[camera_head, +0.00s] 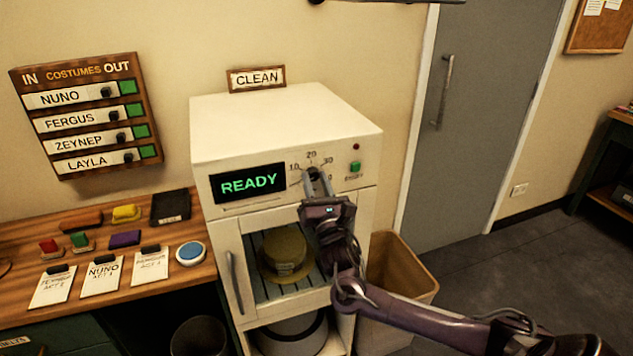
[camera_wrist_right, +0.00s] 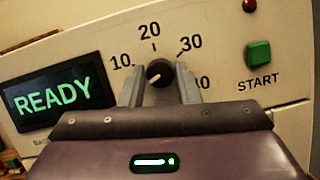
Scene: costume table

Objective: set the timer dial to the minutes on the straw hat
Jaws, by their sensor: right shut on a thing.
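The timer dial (camera_wrist_right: 160,73) is a small black knob on the white cabinet's panel, with the numbers 10, 20, 30 and a partly covered 40 around it. A pale mark on the knob appears to point to the lower left. In the head view the dial (camera_head: 313,173) is partly hidden by my right gripper (camera_head: 317,181). The right gripper (camera_wrist_right: 160,88) is shut on the dial, one finger on each side. My left gripper is not in view.
The display (camera_head: 248,184) reads READY. A green START button (camera_wrist_right: 259,54) is right of the dial. A wooden table (camera_head: 20,238) with clipboards and coloured items is at left. A COSTUMES board (camera_head: 85,72) hangs above it.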

